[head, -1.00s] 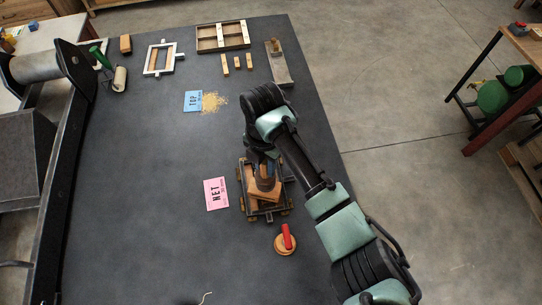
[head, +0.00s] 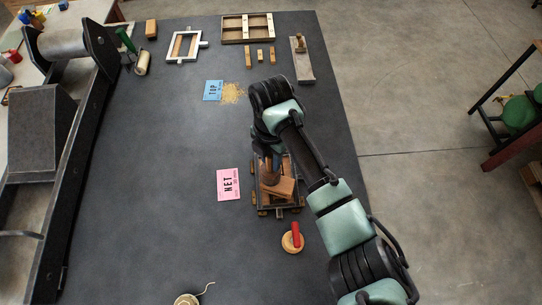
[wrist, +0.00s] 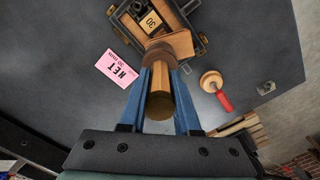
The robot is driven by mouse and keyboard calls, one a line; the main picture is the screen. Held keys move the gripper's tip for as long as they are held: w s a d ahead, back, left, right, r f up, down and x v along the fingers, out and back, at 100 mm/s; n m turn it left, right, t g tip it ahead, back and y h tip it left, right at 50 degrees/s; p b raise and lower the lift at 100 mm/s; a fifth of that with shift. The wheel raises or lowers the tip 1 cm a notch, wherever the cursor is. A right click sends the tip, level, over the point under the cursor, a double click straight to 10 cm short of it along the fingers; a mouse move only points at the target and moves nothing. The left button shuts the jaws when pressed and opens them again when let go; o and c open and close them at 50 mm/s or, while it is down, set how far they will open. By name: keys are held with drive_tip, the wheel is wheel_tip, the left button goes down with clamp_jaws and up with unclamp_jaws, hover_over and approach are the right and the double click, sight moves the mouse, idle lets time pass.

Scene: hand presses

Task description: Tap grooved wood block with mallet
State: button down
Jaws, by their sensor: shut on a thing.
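My gripper (wrist: 159,98) is shut on a wooden mallet (wrist: 160,104), its round handle between the two blue fingers. The mallet's darker brown head (wrist: 157,54) points down at a light wood block (wrist: 181,42). In the head view, the block (head: 285,188) lies askew over a dark metal frame (head: 284,211), with the mallet head (head: 269,179) over its left part. I cannot tell whether head and block touch. The block's groove is not clear. My arm hides part of the frame in the head view.
A pink NET card (head: 229,185) lies left of the frame. A round wooden piece with a red handle (head: 293,240) stands in front. A blue TOP card (head: 213,90) and a wooden tray (head: 247,28) lie further back. The table's left middle is clear.

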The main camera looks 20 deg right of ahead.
wheel_tip(320, 180, down, 2)
drive_tip(key=shift+f+b, duration=0.1)
drive_tip(key=shift+b, duration=0.45)
drive_tip(key=shift+r+p, duration=1.7)
drive_tip(key=shift+r, duration=0.15)
wheel_tip(320, 180, up, 3)
drive_tip(key=p, duration=0.3)
